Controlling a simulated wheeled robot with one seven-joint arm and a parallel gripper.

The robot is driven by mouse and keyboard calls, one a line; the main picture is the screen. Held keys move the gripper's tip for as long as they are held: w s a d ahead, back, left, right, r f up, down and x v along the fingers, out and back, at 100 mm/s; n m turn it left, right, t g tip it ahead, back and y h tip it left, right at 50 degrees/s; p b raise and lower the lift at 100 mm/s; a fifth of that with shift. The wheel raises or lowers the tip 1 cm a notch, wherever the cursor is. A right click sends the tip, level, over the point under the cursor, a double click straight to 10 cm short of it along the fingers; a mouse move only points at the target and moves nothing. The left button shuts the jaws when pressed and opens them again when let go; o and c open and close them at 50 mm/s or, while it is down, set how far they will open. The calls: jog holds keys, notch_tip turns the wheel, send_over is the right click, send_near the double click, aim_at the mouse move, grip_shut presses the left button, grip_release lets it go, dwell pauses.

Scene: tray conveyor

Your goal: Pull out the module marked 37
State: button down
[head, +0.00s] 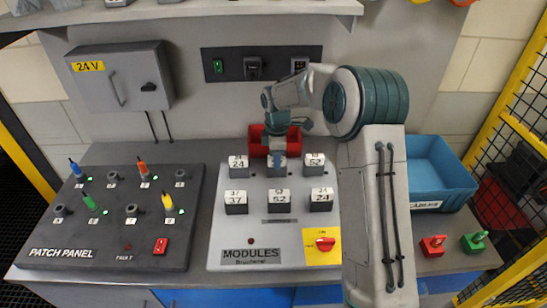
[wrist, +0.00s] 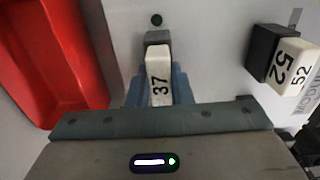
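A module marked 37 (wrist: 158,78), with a white cap and dark base, stands between the fingers of my gripper (wrist: 157,88) in the wrist view. Both blue-grey fingers lie against its sides with no clear gap, so my gripper looks shut on it. In the head view my gripper (head: 277,160) is over the middle of the back row on the modules panel (head: 225,254) and mostly hides that module. Another module marked 37 (head: 236,202) stands at the front left of the panel. I cannot tell whether the held module has left its seat.
A module marked 52 (head: 279,202) stands just in front; it also shows in the wrist view (wrist: 283,65). Other modules (head: 238,166) flank the gripped one. A red bin (head: 258,140) is close behind. The patch panel (head: 95,245) is left, a blue bin (head: 440,175) right.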

jog(key=shift+r, duration=0.1)
jog(key=shift+r, duration=0.1)
jog(key=shift+r+p, duration=1.8)
jog(key=shift+r, duration=0.65)
jog(key=shift+r+p, duration=1.4)
jog(key=shift+r, duration=0.65)
jog(key=shift+a+f, duration=0.1)
